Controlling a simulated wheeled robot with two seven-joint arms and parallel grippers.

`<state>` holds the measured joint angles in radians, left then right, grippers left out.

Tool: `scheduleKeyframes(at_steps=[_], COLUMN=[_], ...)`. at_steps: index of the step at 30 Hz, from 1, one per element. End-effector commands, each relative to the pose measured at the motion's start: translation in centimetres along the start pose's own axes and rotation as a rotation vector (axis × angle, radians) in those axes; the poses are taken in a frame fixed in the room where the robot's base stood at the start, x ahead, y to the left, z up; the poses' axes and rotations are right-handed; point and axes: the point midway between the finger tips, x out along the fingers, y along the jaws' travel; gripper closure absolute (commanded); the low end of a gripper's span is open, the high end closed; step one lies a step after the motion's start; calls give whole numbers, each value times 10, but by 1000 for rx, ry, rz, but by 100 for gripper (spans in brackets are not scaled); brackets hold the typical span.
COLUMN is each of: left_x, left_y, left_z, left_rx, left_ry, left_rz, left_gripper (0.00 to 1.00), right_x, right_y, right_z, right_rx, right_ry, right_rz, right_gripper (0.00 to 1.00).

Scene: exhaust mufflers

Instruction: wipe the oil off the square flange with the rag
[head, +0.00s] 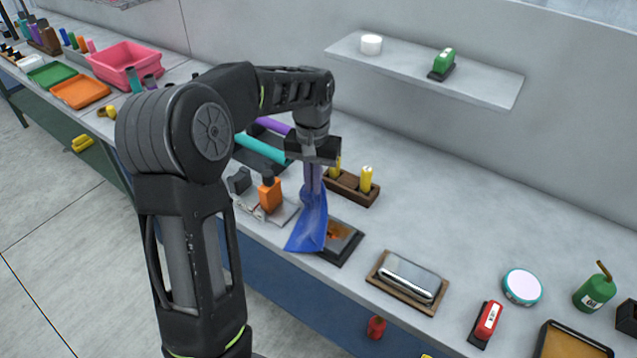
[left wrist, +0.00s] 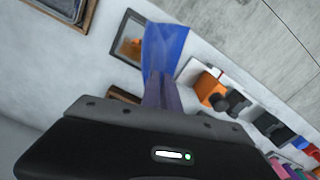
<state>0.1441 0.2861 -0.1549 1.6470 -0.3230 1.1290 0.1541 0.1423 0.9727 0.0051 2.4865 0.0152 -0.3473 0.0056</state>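A blue rag (head: 309,224) hangs from my left gripper (head: 312,165), which is shut on its bunched top. The rag's lower end spreads over the left part of the square flange (head: 347,246), a dark square plate at the bench's front. A brown-orange oil patch (head: 338,232) shows on the flange beside the rag. In the left wrist view the rag (left wrist: 163,50) overlaps one side of the flange (left wrist: 124,38). I cannot tell whether the cloth presses on the flange. My right gripper is not in view.
Left of the flange stands a grey fixture with an orange block (head: 270,194). Behind is a wooden holder (head: 350,188) with yellow pieces. To the right lie a wooden tray with a metal muffler (head: 410,278), a red stapler-like item (head: 487,322) and a round tin (head: 522,286). The bench behind them is clear.

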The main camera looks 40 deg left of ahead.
Motion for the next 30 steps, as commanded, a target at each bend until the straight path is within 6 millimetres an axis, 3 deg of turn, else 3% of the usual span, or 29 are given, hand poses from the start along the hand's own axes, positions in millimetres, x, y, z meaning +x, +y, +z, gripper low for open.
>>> scheduleKeyframes(at_steps=[7, 24, 30], left_x=[9, 78, 91], left_y=[1, 0, 0], left_z=[0, 0, 0], left_rx=[1, 1, 1], left_ry=[-1, -1, -1], left_rz=[0, 0, 0], left_gripper=[100, 100, 100], right_x=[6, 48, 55], right_y=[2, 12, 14], right_z=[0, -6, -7], right_rx=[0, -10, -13], right_ry=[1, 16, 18], right_rz=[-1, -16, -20], right_gripper=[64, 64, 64])
